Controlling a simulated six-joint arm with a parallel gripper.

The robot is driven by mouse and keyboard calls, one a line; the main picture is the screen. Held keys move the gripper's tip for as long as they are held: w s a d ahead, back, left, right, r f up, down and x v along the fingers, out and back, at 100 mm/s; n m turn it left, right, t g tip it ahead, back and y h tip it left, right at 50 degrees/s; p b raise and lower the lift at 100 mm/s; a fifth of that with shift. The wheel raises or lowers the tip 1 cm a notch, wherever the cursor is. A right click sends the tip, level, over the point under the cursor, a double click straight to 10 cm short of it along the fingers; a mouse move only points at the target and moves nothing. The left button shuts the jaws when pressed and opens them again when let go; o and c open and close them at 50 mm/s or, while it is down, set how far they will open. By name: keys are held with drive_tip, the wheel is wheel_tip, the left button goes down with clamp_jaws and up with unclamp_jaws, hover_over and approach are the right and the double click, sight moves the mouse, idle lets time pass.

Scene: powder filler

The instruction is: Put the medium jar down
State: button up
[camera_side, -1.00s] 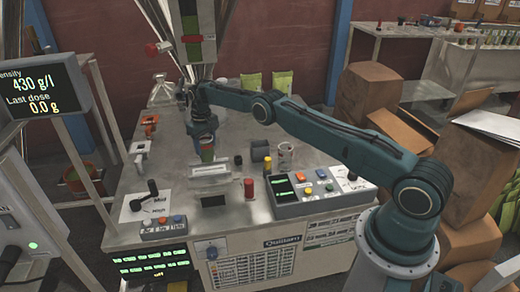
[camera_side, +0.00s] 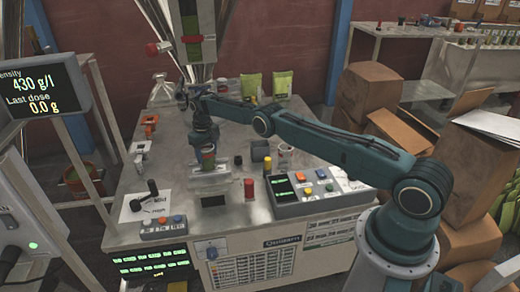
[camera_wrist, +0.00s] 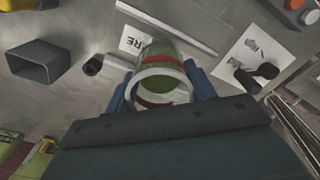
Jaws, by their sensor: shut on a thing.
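The medium jar (camera_wrist: 158,72) is a clear cylinder with green and a red band on it. In the wrist view it sits between the two blue fingers of my gripper (camera_wrist: 162,92), which touch it on both sides. In the side view the jar (camera_side: 208,157) is under my gripper (camera_side: 207,146), close to a clear and grey stand (camera_side: 210,180) on the bench. I cannot tell whether the jar's base touches the surface.
To the right are a dark square tube (camera_side: 261,150), a clear jar (camera_side: 285,156), a red button post (camera_side: 249,189) and a control box (camera_side: 303,190). Green pouches (camera_side: 282,84) stand at the back.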

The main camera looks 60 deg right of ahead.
drive_tip(key=shift+f, duration=0.55)
idle(0.4)
drive_tip(key=o, duration=1.2)
drive_tip(key=shift+r, duration=0.2)
wheel_tip(320, 180, up, 13)
drive_tip(key=shift+r, duration=0.2)
drive_tip(key=shift+r, duration=0.1)
